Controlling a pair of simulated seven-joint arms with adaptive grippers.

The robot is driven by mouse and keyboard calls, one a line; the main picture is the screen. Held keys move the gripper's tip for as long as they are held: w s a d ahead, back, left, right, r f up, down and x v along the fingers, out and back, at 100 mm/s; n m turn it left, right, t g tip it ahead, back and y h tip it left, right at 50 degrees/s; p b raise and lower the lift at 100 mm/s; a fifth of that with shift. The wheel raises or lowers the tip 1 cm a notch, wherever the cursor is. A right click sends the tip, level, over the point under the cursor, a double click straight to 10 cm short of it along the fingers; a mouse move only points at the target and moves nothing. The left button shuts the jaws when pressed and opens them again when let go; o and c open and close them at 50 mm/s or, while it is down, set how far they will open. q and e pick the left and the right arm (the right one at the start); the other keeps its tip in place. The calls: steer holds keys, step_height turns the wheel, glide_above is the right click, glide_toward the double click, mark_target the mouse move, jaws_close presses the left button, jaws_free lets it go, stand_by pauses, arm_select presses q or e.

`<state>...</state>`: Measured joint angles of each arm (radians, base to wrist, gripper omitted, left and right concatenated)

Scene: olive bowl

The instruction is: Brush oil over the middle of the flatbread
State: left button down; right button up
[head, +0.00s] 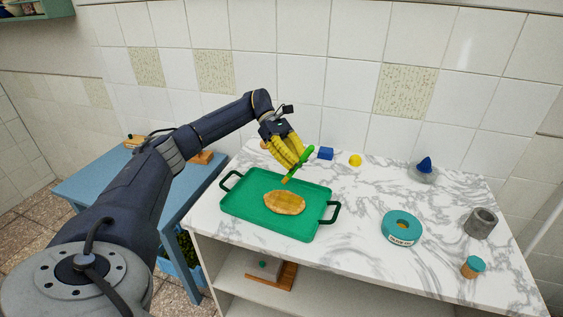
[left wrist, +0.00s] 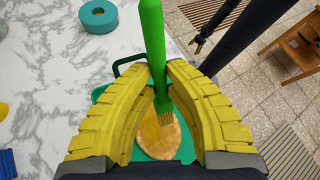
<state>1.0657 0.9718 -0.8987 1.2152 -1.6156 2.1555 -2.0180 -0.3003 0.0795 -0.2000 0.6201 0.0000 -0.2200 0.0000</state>
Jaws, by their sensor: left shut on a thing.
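My left gripper (head: 293,158), with yellow ribbed fingers, is shut on a green-handled brush (head: 305,156). The brush tilts, its bristle end down near the far edge of the flatbread (head: 285,203). The flatbread is a golden-brown oval lying on a green tray (head: 245,209) with dark handles. In the left wrist view the brush (left wrist: 153,45) stands between the fingers (left wrist: 160,85), and its bristles overlap the flatbread (left wrist: 160,140). I cannot tell if they touch it. My right gripper appears only small in the left wrist view (left wrist: 199,43).
A blue block (head: 325,153) and yellow ball (head: 355,160) lie behind the tray. A blue cone-like item (head: 425,165), a grey cup (head: 481,223) and a teal-lidded jar (head: 472,267) stand on the right. Marble between tray and bowl is clear. A blue side table (head: 100,185) stands left.

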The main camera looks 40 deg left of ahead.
arm_select(q)
steer(key=shift+t+h, duration=0.5)
steer(key=shift+h, duration=0.3)
steer(key=w+d+r, duration=0.3)
steer(key=shift+d+r, duration=0.2)
steer(key=shift+r, duration=0.05)
steer(key=shift+f, duration=2.3)
